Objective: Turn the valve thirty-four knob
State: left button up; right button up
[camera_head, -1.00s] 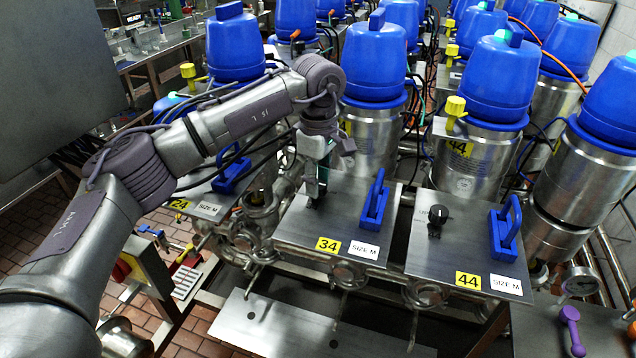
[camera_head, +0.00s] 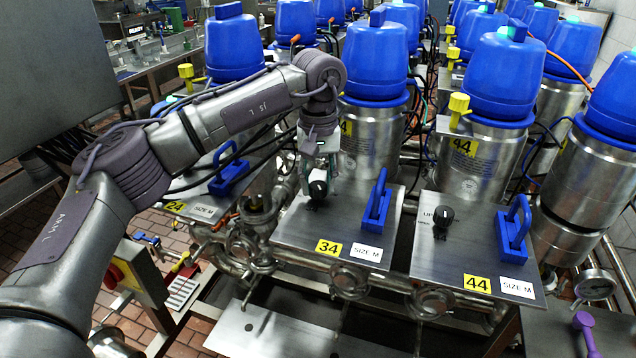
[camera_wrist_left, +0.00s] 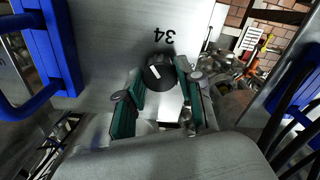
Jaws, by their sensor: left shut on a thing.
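The valve thirty-four knob (camera_head: 318,190) is a round black knob with a white mark. It stands on the metal plate (camera_head: 292,228) with the yellow 34 label (camera_head: 328,247). In the left wrist view the knob (camera_wrist_left: 158,74) sits between the tips of the green-padded fingers (camera_wrist_left: 156,84), below an upside-down "34" on the plate. The gripper is shut on the knob. My right gripper is in neither view.
A blue handle (camera_head: 376,205) stands on the same plate, right of the knob. The neighbouring plate 44 (camera_head: 440,262) carries its own black knob (camera_head: 443,216) and blue handle (camera_head: 513,232). Blue-capped cylinders (camera_head: 375,60) stand close behind. Pipes run below the plates.

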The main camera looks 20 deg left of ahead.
aim_at(318, 184)
pick_arm(q)
jog(key=m, duration=0.3)
jog(key=shift+m, duration=2.1)
jog(key=o, duration=1.1)
jog(key=shift+o, duration=0.2)
notch_tip(318, 184, up, 12)
jog(key=shift+r, duration=0.15)
